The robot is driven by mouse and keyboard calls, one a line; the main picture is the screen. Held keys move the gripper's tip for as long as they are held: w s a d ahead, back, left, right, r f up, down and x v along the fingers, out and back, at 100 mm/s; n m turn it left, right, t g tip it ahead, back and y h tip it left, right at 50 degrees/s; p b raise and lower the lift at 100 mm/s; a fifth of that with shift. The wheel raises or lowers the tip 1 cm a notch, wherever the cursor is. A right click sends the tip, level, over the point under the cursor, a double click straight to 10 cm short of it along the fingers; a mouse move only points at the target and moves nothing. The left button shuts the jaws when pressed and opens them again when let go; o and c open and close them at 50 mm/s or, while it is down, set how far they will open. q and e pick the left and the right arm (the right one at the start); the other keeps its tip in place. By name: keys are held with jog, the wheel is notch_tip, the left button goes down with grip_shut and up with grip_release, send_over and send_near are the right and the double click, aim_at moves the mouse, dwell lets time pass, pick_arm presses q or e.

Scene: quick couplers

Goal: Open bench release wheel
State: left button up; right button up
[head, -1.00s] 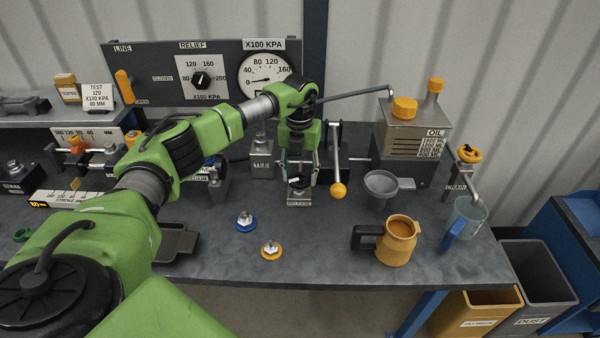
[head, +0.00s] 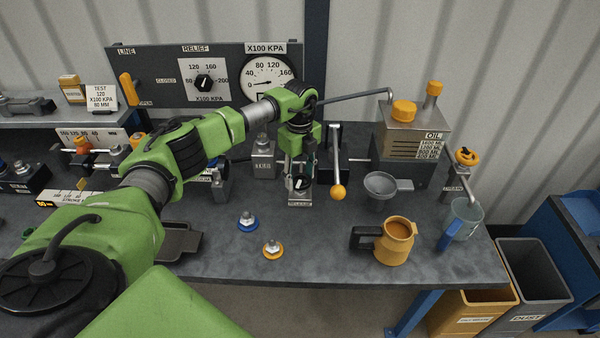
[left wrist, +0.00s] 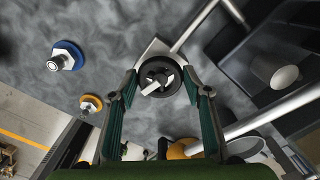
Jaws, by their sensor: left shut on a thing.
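The bench release wheel (head: 300,183) is a small black handwheel with a pale pointer mark. It sits on a metal block labelled RELEASE near the middle of the bench. In the left wrist view the wheel (left wrist: 158,77) lies between the two fingertips of my left gripper (left wrist: 157,82), with its hub and pale bar facing the camera. My left gripper (head: 300,176) points down from above and is shut on the wheel. In the head view the fingers partly hide the wheel's back. My right gripper is in neither view.
A lever with an orange ball (head: 338,192) stands just right of the wheel, close to my gripper. A funnel (head: 380,185), an orange jug (head: 396,243) and blue (head: 247,221) and orange (head: 272,250) couplers are nearby. The bench front between couplers and jug is clear.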

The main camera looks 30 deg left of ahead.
aim_at(299, 179)
pick_arm(q)
jog(key=shift+n+p, duration=0.45)
jog(key=shift+n, duration=1.15)
jog(key=o, duration=1.1)
notch_tip(299, 179, up, 12)
jog(key=shift+a, duration=0.1)
jog(key=shift+f, duration=0.1)
